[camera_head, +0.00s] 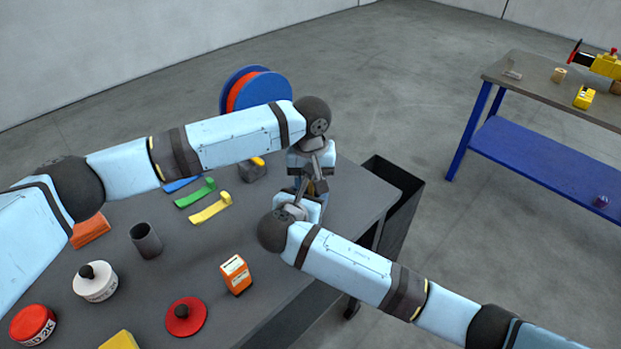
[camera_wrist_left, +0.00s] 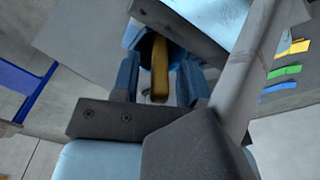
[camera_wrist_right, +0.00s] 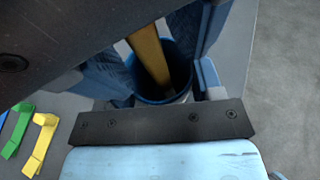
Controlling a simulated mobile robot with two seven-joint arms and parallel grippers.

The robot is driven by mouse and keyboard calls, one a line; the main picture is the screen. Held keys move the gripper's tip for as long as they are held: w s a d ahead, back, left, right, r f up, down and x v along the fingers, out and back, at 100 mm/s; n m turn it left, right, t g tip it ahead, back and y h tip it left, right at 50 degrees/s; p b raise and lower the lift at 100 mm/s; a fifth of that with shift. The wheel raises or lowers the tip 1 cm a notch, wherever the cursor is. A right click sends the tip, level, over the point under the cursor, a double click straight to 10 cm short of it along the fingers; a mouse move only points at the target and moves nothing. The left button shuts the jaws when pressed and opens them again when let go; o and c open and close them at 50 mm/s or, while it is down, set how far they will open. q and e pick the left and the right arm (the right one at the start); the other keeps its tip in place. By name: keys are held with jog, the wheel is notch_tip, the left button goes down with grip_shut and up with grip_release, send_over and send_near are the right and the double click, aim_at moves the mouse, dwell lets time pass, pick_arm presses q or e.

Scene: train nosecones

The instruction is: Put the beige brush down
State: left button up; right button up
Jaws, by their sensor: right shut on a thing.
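The beige brush (camera_wrist_right: 150,55) shows as a tan handle in the right wrist view, reaching down into a round blue cup (camera_wrist_right: 163,98) with a dark inside. My right gripper (camera_wrist_right: 165,85) is shut on the cup, its fingers at either side. In the left wrist view the brush handle (camera_wrist_left: 160,75) stands between the fingers of my left gripper (camera_wrist_left: 158,92), which are apart with gaps on both sides. In the head view both grippers meet at the table's far right edge, hiding most of cup and brush. The brush's lower end is hidden.
The grey table (camera_head: 190,275) carries a grey cup (camera_head: 146,241), an orange box (camera_head: 236,275), a red disc (camera_head: 184,317), and green (camera_head: 195,193) and yellow (camera_head: 211,208) clips. A black bin (camera_head: 400,200) stands beyond its right edge. Another workbench (camera_head: 545,85) is at right.

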pick_arm(q)
notch_tip(320, 180, up, 12)
jog(key=shift+r, duration=0.2)
dwell(0.5)
pick_arm(e)
jog(key=o, duration=1)
